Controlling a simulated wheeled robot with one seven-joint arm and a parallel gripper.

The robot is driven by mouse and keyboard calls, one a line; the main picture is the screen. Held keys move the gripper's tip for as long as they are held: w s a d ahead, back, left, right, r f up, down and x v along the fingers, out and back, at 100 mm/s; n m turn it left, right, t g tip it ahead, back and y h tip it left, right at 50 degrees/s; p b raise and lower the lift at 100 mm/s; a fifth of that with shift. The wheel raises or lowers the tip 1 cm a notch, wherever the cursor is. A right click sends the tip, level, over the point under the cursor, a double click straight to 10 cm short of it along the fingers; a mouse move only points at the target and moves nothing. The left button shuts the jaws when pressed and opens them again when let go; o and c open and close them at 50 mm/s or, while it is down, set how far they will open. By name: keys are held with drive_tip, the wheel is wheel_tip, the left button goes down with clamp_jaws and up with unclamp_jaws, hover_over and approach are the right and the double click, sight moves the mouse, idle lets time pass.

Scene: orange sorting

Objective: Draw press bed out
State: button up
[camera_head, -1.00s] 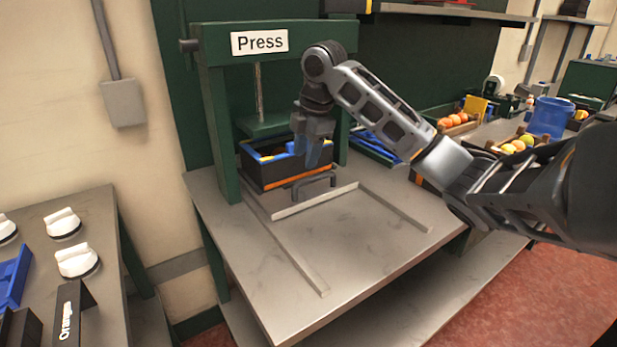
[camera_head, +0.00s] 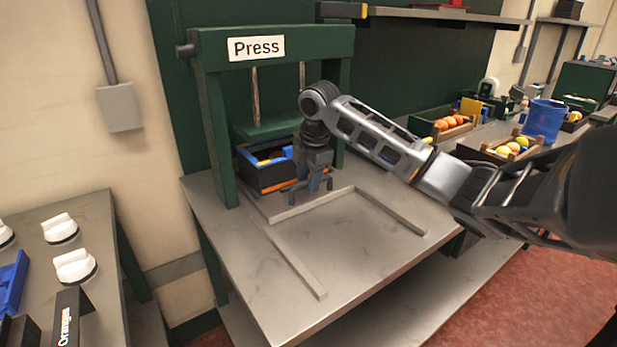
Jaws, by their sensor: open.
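The green press (camera_head: 215,130) with its "Press" label stands on a grey metal table. Its bed (camera_head: 310,203) is a flat grey plate low between the posts, with its front edge on the table. A black box (camera_head: 262,180) with blue and orange trim sits on the bed under the green press plate (camera_head: 268,128). My gripper (camera_head: 312,191) points down in front of the box, at the bed's grey handle (camera_head: 288,188), which it mostly hides. The jaws are open. I cannot tell whether the fingers touch the handle.
Two raised rails (camera_head: 295,262) run forward on the table, with bare tabletop (camera_head: 360,240) between them. Fruit crates (camera_head: 512,150) and a blue bucket (camera_head: 544,120) stand at the right. A side table (camera_head: 100,240) with white knobs is at the left.

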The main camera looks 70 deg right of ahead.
clamp_jaws()
idle(0.6)
